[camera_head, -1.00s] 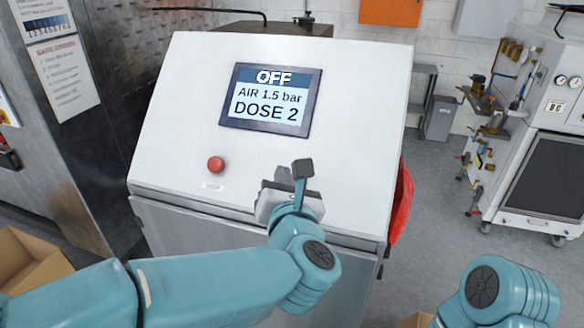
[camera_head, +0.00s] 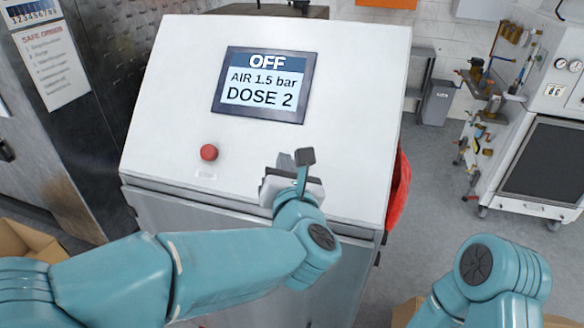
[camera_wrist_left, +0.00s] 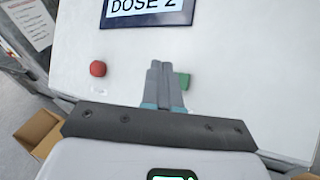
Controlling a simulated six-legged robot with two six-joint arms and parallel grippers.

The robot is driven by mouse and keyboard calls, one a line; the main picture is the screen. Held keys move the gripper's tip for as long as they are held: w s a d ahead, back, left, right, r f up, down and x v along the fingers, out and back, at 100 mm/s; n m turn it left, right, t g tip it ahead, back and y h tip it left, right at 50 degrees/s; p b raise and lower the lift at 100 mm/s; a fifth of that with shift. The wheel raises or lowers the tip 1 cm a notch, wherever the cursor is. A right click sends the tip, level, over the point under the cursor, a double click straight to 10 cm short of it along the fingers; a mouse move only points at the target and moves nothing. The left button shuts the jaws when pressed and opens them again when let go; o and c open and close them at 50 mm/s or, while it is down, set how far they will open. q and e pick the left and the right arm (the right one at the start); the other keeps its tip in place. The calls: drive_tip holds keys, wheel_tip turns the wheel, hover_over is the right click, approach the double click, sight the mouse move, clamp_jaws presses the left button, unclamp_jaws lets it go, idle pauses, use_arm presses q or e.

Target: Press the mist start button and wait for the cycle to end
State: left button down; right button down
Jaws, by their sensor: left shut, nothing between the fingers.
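The white sloped console (camera_head: 350,90) carries a screen (camera_head: 262,85) reading OFF, AIR 1.5 bar, DOSE 2. A red round button (camera_head: 209,152) sits at the panel's lower left; it also shows in the left wrist view (camera_wrist_left: 98,69). A green button (camera_wrist_left: 184,80) shows in the left wrist view just right of my fingertips, partly hidden; in the head view my gripper hides it. My left gripper (camera_head: 285,158) is shut and empty, over the lower middle of the panel; its closed fingers show in the wrist view (camera_wrist_left: 160,66). I cannot tell whether they touch the panel. My right gripper is out of view.
A red item (camera_head: 398,190) hangs at the console's right side. A wheeled machine with gauges (camera_head: 540,130) stands at the right. An open cardboard box (camera_head: 28,245) lies at lower left. Grey floor between console and machine is free.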

use_arm(q)
drive_tip(key=w+f+b, duration=0.1)
drive_tip(key=w+f, duration=0.2)
drive_tip(key=shift+w+d+f+b, duration=0.1)
drive_tip(key=shift+d+f+b, duration=0.1)
drive_tip(key=shift+d+b, duration=0.2)
drive_tip(key=shift+w+d, duration=0.1)
drive_tip(key=shift+d, duration=0.1)
drive_tip(key=shift+w+a+f, duration=0.1)
drive_tip(key=shift+a, duration=0.05)
idle(1.5)
drive_tip(key=shift+w+f+b, duration=0.15)
drive_tip(key=shift+f+b, duration=0.15)
drive_tip(key=shift+b, duration=0.45)
drive_tip(key=shift+w, duration=0.15)
